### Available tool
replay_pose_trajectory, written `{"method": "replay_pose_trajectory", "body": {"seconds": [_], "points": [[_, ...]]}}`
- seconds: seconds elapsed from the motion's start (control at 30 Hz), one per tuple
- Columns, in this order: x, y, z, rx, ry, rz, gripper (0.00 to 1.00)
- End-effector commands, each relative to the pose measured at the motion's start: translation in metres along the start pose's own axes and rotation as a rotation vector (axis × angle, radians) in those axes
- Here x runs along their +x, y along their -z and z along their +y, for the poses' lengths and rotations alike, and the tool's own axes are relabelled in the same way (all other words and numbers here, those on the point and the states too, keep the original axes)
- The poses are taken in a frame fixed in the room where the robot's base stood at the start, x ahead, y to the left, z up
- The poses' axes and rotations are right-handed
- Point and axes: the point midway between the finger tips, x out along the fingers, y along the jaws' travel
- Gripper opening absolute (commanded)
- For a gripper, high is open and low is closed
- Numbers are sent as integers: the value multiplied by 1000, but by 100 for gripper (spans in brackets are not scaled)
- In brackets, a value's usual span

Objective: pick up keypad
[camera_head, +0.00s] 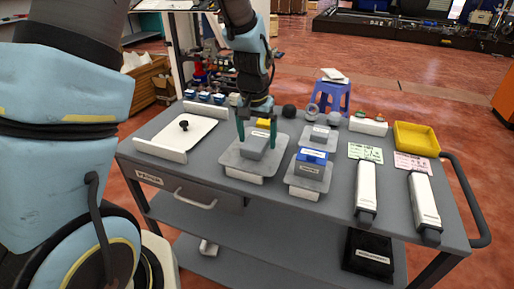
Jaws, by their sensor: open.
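My gripper (257,134) is open above the cart top, its two green-tipped fingers apart. The fingers come down on either side of a grey block (254,147) on a grey plate (235,160); I cannot tell whether they touch it. A yellow part (264,123) shows just behind the block. To the right, a blue-topped grey block (312,157) sits on a second grey plate (308,184). A smaller grey block (320,132) sits on a third plate behind that. The labels are too small to read, so I cannot tell for certain which part is the keypad.
The grey cart (215,187) holds a white tray (160,147) with a black knob at left. Two white bars (366,186) and (424,198), paper notes and a yellow bin (416,138) stand at right. Small round parts line the back edge.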

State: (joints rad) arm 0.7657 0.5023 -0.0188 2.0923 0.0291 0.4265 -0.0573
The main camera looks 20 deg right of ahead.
Motion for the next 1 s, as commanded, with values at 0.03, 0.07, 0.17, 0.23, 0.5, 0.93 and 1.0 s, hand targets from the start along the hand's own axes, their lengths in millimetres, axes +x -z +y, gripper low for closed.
{"method": "replay_pose_trajectory", "body": {"seconds": [0.03,0.07,0.17,0.23,0.5,0.93,1.0], "points": [[1,0,0,0,0,0,100],[1,0,0,0,0,0,100],[1,0,0,0,0,0,100],[1,0,0,0,0,0,100],[1,0,0,0,0,0,80],[1,0,0,0,0,0,31],[1,0,0,0,0,0,24]]}}
